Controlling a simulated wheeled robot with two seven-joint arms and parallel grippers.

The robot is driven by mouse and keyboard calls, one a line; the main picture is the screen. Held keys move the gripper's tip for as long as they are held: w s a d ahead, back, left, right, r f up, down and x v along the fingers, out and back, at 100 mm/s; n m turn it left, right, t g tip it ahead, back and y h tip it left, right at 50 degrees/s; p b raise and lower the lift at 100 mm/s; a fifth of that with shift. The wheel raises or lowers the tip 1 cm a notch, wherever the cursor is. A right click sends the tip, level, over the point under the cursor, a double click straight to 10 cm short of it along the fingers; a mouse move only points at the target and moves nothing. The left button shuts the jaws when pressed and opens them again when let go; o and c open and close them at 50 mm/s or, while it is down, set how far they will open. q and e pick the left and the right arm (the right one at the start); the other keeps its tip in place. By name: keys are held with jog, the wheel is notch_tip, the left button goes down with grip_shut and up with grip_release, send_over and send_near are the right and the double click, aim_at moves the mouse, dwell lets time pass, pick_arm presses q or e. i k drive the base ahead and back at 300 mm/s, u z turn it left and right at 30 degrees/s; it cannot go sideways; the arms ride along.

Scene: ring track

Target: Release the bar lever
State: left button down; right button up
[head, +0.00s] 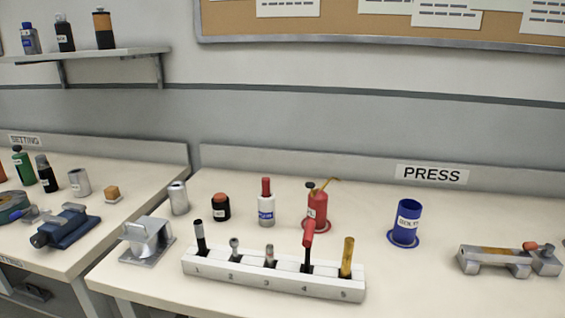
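Neither of my grippers shows in the head view. No part is labelled as a bar lever, and I cannot tell for certain which one it is. At the right of the press bench lies a low grey metal fixture (495,262) with a brownish bar along its top and an orange-red knob (530,246) near its right end. A white rack (275,278) with numbered slots holds several upright tools. The red-handled tool (308,245) at slot 4 stands slightly tilted. Nothing visible is held by a gripper.
A blue cup (406,224), a red can with a spout (317,212), a white bottle (266,207) and a silver bracket (148,241) stand on the bench. A blue vise (64,228) sits on the left bench. Bench space is clear between the rack and the grey fixture.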

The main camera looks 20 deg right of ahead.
aim_at(549, 249)
jog(key=z, duration=1.25)
jog(key=k, duration=0.4)
jog(key=z, duration=0.8)
jog(key=i, duration=0.5)
jog(key=u, duration=2.6)
jog(key=k, duration=1.1)
jog(key=z, duration=1)
jog(key=i, duration=0.3)
jog(key=z, duration=0.15)
